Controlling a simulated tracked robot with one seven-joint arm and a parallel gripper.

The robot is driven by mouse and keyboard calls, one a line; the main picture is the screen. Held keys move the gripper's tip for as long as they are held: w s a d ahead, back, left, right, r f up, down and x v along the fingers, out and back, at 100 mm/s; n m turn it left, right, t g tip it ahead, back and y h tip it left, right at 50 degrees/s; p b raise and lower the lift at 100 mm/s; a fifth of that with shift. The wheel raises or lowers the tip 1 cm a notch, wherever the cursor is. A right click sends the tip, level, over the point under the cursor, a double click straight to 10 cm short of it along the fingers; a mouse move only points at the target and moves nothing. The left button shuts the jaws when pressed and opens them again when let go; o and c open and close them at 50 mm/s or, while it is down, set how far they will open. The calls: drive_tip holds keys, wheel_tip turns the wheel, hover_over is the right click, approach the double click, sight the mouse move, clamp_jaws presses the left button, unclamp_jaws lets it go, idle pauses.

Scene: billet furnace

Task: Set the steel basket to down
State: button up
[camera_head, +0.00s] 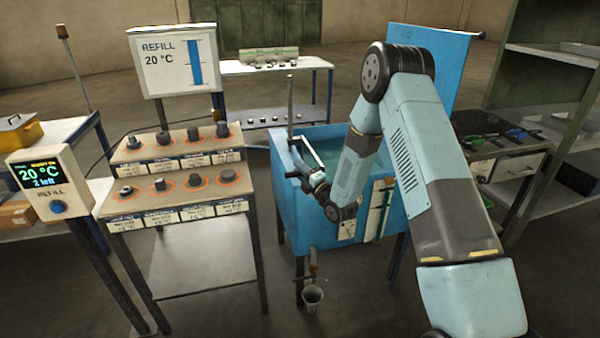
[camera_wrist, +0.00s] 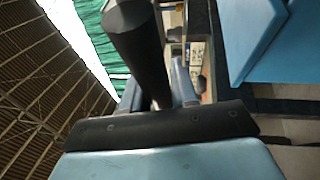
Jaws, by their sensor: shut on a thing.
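My gripper (camera_head: 316,184) is at the left front of the blue tank (camera_head: 290,205), by its upper rim. It is shut on a dark round handle (camera_wrist: 138,50), which stands large in the wrist view. In the head view a pale rod (camera_head: 311,152) runs from the upright post (camera_head: 290,105) down toward my gripper. The tank holds greenish liquid (camera_head: 325,142). The steel basket itself cannot be made out; my arm and the tank wall hide part of the inside. The tank's side also shows in the wrist view (camera_wrist: 255,35).
A stand (camera_head: 180,172) with several dark billets is left of the tank. A "REFILL 20 °C" board (camera_head: 173,60) and a small display (camera_head: 48,184) stand there too. A cup (camera_head: 312,295) hangs low before the tank. A tool bench (camera_head: 505,150) and shelving are at the right.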

clamp_jaws()
drive_tip(key=shift+f, duration=0.1)
drive_tip(key=shift+s+f, duration=0.1)
drive_tip(key=shift+f, duration=1.85)
drive_tip(key=o, duration=0.7)
unclamp_jaws()
drive_tip(key=shift+f, duration=0.1)
drive_tip(key=shift+o, duration=0.4)
drive_tip(key=v, duration=1.3)
drive_tip(key=shift+s+d, duration=0.2)
drive_tip(key=shift+d, duration=0.1)
